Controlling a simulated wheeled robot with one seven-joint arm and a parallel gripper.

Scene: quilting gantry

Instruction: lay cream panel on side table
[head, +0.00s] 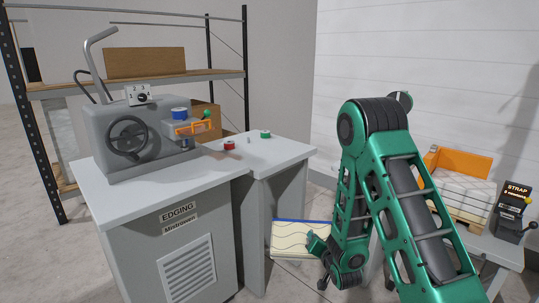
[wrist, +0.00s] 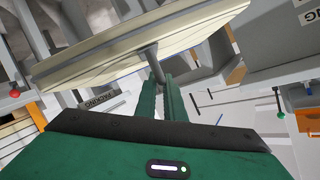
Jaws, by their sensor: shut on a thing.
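The cream panel (head: 292,238), with wavy stitched lines and a blue edge, hangs tilted low in the middle of the head view. It also fills the top of the wrist view (wrist: 110,52). My gripper (head: 313,241) is at the panel's right side, shut on it. In the wrist view the green fingers (wrist: 160,88) meet a short grey stem against the panel's face; the exact contact is hard to see. A grey table section (head: 290,151) adjoins the edging cabinet, above and behind the panel. I cannot tell whether this is the side table.
The edging machine (head: 130,130) stands on its grey cabinet (head: 120,202) at left. At right, another table (head: 492,246) bears a strapping machine (head: 513,208) and stacked white packs (head: 462,190).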

